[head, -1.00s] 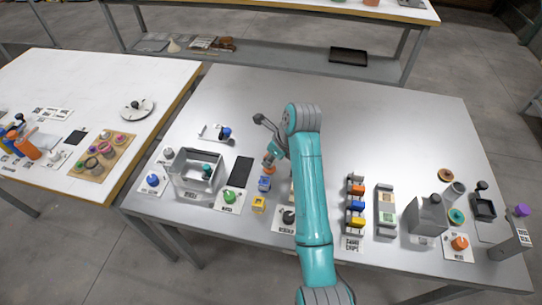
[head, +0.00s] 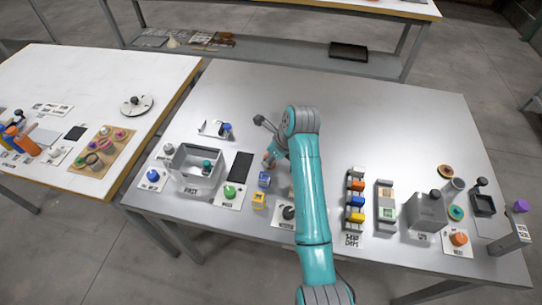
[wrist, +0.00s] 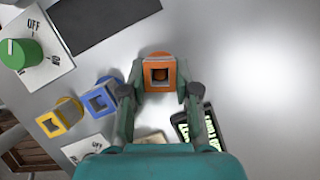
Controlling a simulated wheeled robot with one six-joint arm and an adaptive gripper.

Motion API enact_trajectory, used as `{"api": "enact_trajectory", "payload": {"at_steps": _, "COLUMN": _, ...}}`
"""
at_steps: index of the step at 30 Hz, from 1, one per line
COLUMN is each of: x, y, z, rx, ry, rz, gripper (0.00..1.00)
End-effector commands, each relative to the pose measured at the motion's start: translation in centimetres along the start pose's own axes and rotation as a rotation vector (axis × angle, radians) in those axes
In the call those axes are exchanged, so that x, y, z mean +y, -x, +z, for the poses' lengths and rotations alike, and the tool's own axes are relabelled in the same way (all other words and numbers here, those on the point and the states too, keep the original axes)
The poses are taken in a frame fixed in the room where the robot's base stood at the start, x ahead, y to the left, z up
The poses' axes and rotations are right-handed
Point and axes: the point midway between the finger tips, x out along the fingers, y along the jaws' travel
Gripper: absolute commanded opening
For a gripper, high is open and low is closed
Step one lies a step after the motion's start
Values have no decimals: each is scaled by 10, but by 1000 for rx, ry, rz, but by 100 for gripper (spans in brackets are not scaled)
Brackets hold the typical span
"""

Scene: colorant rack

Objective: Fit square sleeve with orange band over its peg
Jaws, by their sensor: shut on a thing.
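The square sleeve with the orange band (wrist: 160,72) is held between the two fingers of my gripper (wrist: 160,80) in the wrist view. Its square opening faces the camera, with a dark rounded shape inside that I cannot identify. In the head view my gripper (head: 269,160) is low over the steel table, left of my forearm, with little of the sleeve showing. A blue-banded sleeve (wrist: 104,95) and a yellow-banded sleeve (wrist: 58,118) are apart, to the left in the wrist view. I cannot make out the orange sleeve's peg.
A green knob (wrist: 20,53) on a white card and a dark flat pad (wrist: 100,20) lie to the upper left. A dark labelled device (wrist: 198,127) is near the right finger. A clear-walled bin (head: 196,167) stands left. The table behind my gripper is largely clear.

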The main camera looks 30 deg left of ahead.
Motion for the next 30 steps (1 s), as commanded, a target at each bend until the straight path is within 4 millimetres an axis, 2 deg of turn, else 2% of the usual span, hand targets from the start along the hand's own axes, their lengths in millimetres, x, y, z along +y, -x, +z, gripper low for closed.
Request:
{"api": "enact_trajectory", "payload": {"at_steps": 9, "x": 0, "y": -3, "z": -1, "rx": 0, "ry": 0, "rz": 0, "gripper": 11}}
{"api": "enact_trajectory", "payload": {"at_steps": 10, "x": 0, "y": -3, "z": -1, "rx": 0, "ry": 0, "rz": 0, "gripper": 38}}
{"api": "enact_trajectory", "payload": {"at_steps": 12, "x": 0, "y": -3, "z": -1, "rx": 0, "ry": 0, "rz": 0, "gripper": 55}}
{"api": "enact_trajectory", "payload": {"at_steps": 13, "x": 0, "y": -3, "z": -1, "rx": 0, "ry": 0, "rz": 0, "gripper": 60}}
{"api": "enact_trajectory", "payload": {"at_steps": 23, "x": 0, "y": -1, "z": -1, "rx": 0, "ry": 0, "rz": 0, "gripper": 60}}
{"api": "enact_trajectory", "payload": {"at_steps": 26, "x": 0, "y": 7, "z": -1, "rx": -1, "ry": 0, "rz": -1, "gripper": 60}}
{"api": "enact_trajectory", "payload": {"at_steps": 30, "x": -1, "y": 29, "z": -1, "rx": -2, "ry": 1, "rz": -4, "gripper": 60}}
